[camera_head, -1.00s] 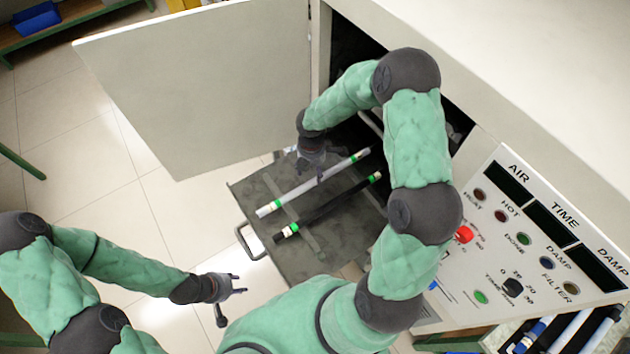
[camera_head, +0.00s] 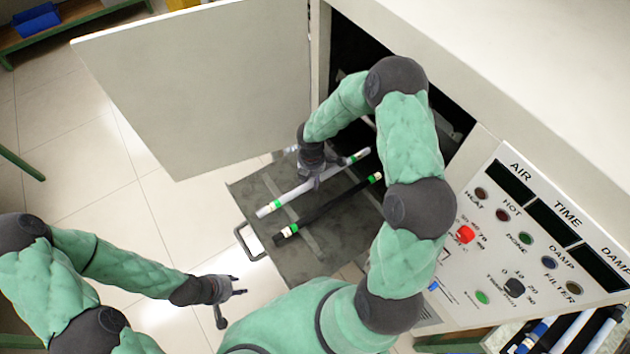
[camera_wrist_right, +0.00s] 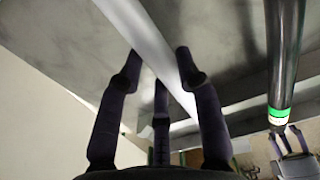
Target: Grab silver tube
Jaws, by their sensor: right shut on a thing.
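The silver tube (camera_head: 289,197) lies slantwise on the pulled-out tray, with green bands near its ends. My right gripper (camera_head: 317,178) is over its middle, with its fingers down at the tube. In the right wrist view the silver tube (camera_wrist_right: 150,45) runs between the fingers of my right gripper (camera_wrist_right: 158,75), which are shut on it. A black tube (camera_head: 325,210) with green and white bands lies beside it and also shows in the right wrist view (camera_wrist_right: 284,60). My left gripper (camera_head: 236,288) is open and empty, away from the tray.
The dark metal tray (camera_head: 310,255) with a handle (camera_head: 248,243) sticks out of the open cabinet. The cabinet door (camera_head: 200,90) stands open at the left. A control panel (camera_head: 540,240) is at the right, and more tubes (camera_head: 565,335) lie below it.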

